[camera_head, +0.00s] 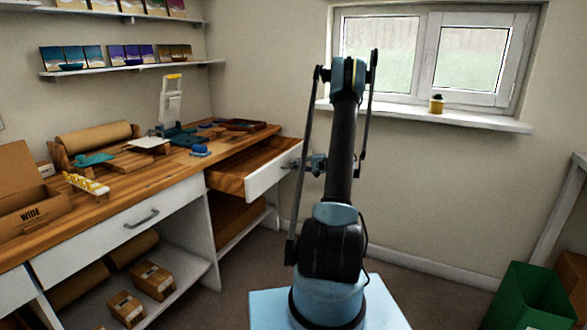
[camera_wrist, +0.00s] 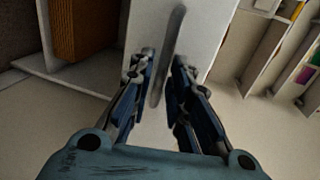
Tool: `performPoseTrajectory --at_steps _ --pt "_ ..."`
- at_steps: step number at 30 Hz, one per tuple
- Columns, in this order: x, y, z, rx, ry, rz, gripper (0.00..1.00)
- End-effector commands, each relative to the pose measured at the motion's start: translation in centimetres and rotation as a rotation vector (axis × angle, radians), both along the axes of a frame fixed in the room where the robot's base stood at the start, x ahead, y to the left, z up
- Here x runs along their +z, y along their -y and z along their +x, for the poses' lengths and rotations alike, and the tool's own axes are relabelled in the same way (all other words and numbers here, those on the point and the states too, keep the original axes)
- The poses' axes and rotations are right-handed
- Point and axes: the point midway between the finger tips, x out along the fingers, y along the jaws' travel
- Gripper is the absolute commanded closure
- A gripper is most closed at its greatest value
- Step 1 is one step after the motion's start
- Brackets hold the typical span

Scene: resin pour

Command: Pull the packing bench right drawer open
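The packing bench right drawer (camera_head: 272,176) stands well out from the bench, and its empty-looking wooden inside shows. Its white front also fills the upper middle of the wrist view (camera_wrist: 207,28). A grey bar handle (camera_wrist: 176,28) is on that front. My gripper (camera_wrist: 164,62) is at the handle, with one finger on each side of the bar. Small gaps seem to show between the fingers and the bar, so it looks open around the handle. In the head view my gripper (camera_head: 314,164) is just right of the drawer front, partly hidden by my arm.
The bench top (camera_head: 150,180) holds a paper roll (camera_head: 95,138), a cardboard box (camera_head: 28,200) and tools. Another drawer (camera_head: 115,230) at the left is shut. A green bin (camera_head: 528,298) stands at the lower right. Floor right of the drawer is clear apart from my body.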

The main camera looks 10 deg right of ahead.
Motion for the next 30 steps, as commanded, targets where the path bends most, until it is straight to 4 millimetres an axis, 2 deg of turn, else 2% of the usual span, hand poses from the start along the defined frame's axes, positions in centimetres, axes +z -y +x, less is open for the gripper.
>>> performPoseTrajectory --at_steps 9,15,30 --pt "1.2 4.9 -3.6 -0.004 0.000 -0.001 0.83" --pt "1.7 6.9 -5.2 -0.002 -0.001 0.000 0.83" --pt "1.9 7.6 -5.7 -0.001 -0.002 -0.001 0.83"
